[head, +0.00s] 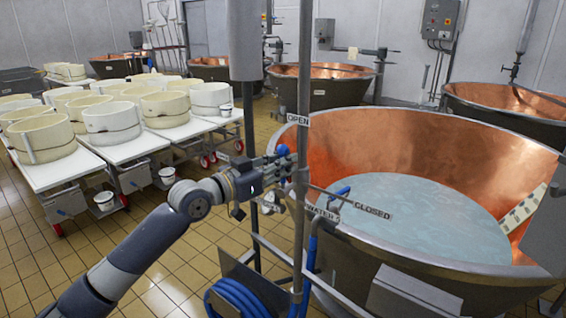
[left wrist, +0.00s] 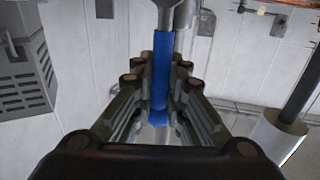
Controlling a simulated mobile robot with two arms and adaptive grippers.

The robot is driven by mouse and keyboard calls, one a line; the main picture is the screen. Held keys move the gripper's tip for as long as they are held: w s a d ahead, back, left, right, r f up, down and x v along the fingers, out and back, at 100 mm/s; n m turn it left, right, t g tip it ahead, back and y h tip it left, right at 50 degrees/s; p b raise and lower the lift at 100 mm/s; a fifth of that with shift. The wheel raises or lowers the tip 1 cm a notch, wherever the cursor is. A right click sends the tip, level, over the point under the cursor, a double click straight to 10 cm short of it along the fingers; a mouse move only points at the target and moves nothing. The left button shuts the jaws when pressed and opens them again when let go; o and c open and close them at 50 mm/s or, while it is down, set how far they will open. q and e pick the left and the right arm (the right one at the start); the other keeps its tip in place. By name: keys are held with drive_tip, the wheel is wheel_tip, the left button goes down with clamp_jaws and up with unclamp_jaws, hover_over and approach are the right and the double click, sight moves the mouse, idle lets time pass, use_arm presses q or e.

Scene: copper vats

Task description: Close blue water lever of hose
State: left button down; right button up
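The blue water lever (head: 283,150) is on the upright pipe at the near rim of the copper vat, below an OPEN sign (head: 298,119). My left gripper (head: 281,164) is at this lever. In the left wrist view the blue lever (left wrist: 161,75) lies lengthwise between the two fingers, which close on both its sides. A CLOSED sign (head: 372,212) and a WATER sign (head: 321,214) sit lower, to the right of the pipe. The blue hose (head: 236,298) hangs coiled below. My right gripper is out of view.
The large copper vat (head: 400,140) holds pale liquid and fills the right side. White tables with several cheese moulds (head: 110,122) stand at the left. A grey upright pipe (head: 303,60) stands close by my gripper.

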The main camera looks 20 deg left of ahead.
use_arm(q)
drive_tip(key=shift+r, duration=0.45)
drive_tip(key=shift+s+d+r+m+p, duration=0.15)
drive_tip(key=shift+d+m+p, duration=0.15)
drive_tip(key=shift+m, duration=0.3)
drive_tip(key=s+d+f+m+y+p, duration=0.2)
drive_tip(key=d+f+m+p, duration=0.4)
drive_tip(key=m, duration=0.8)
wheel_tip(320, 180, down, 3)
drive_tip(key=shift+s+d+m+g+y+p, duration=0.3)
drive_tip(key=shift+d+m+y+p, duration=0.1)
drive_tip(key=shift+d+y, duration=0.35)
drive_tip(key=shift+f, duration=0.2)
drive_tip(key=c, duration=1.6)
unclamp_jaws()
drive_tip(key=shift+s, duration=0.1)
drive_tip(key=shift+d+r, duration=0.1)
